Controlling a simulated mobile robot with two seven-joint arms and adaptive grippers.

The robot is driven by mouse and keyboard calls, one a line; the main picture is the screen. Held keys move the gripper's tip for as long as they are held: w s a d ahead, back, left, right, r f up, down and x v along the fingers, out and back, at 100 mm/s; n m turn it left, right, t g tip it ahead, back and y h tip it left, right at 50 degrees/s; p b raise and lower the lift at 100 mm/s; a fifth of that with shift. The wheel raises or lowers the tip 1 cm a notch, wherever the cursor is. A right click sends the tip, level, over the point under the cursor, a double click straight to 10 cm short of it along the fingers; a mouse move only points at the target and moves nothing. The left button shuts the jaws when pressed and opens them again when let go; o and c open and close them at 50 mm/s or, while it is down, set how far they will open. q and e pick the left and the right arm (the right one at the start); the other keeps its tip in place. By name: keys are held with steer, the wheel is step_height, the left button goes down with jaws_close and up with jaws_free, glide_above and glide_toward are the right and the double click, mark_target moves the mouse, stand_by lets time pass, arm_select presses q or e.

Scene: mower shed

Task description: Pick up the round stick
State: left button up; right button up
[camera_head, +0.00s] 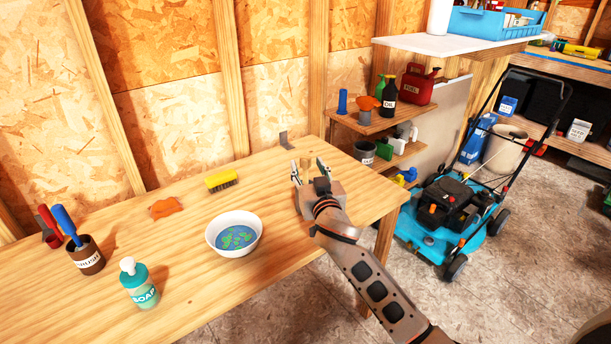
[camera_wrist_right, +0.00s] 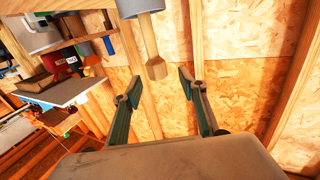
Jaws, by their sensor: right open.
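A round wooden stick (camera_wrist_right: 152,48) shows in the right wrist view, with a grey cylindrical part at its upper end. Its wooden end lies in line with the gap between my right fingertips (camera_wrist_right: 158,86), apart from both fingers. In the head view a short wooden piece, seemingly the same stick (camera_head: 307,161), shows just beyond my right gripper (camera_head: 308,170), at the right end of the workbench (camera_head: 180,255). My right gripper is open and empty. How far the stick is from the fingers I cannot tell. My left gripper is not in view.
Shelves (camera_head: 376,121) and a mower (camera_head: 450,215) are right.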

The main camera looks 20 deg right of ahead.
mark_target(307, 162)
steer(key=w, duration=0.4)
steer(key=shift+w+d+f, duration=0.15)
steer(key=shift+w+d, duration=0.1)
steer(key=shift+d, duration=0.05)
jaws_close()
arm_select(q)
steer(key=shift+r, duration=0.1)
